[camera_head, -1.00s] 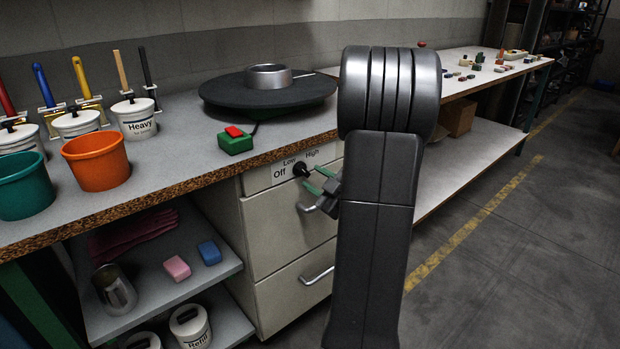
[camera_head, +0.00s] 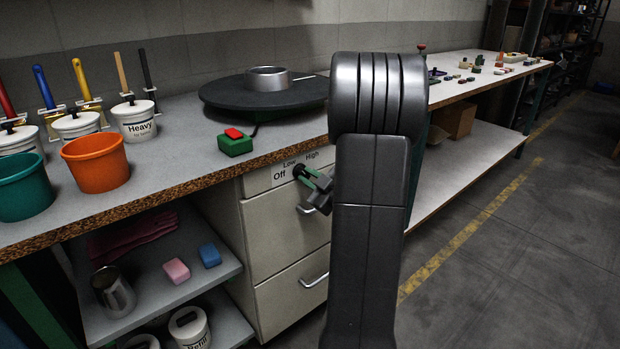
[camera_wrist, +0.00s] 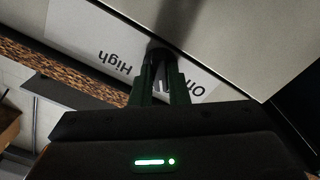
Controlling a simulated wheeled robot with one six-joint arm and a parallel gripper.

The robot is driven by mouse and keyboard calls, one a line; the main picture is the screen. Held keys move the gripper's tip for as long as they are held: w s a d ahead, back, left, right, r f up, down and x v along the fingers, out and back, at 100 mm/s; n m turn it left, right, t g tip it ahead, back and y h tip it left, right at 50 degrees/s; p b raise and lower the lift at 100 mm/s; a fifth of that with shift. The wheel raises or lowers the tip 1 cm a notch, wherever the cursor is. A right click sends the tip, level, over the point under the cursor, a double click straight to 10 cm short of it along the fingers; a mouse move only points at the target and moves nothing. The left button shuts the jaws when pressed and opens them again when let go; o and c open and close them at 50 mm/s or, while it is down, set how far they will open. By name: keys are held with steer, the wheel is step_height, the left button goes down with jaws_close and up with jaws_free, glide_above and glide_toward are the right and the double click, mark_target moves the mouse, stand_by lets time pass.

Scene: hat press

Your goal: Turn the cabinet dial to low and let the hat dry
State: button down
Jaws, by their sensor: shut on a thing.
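The black cabinet dial (camera_head: 298,171) sits on the pale panel (camera_head: 262,182) at the top of the cabinet under the bench, with the printed words Off, Low and High around it. My gripper (camera_head: 309,176) is at the dial with its green fingers shut on it. In the wrist view the fingers (camera_wrist: 162,85) close around the dark dial (camera_wrist: 160,54), between the words High and Off. The word Low is hidden there. Which mark the dial points to is hard to tell. I cannot make out a hat in these views.
On the bench stand a dark round plate with a metal ring (camera_head: 268,77), a green box with a red button (camera_head: 235,142), an orange bucket (camera_head: 96,163) and a teal bucket (camera_head: 24,187). Drawer handles (camera_head: 314,280) stick out below the dial. Floor at right is clear.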

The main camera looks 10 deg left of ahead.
steer(key=shift+m, duration=0.7)
steer(key=c, duration=1.4)
jaws_free()
steer(key=p+v, duration=0.2)
steer(key=v, duration=1.1)
steer(key=shift+s+d, duration=0.25)
steer(key=shift+d, duration=0.05)
steer(key=shift+a, duration=0.1)
steer(key=b+x, duration=0.2)
steer(key=x, duration=1.1)
steer(key=shift+w+a, duration=0.25)
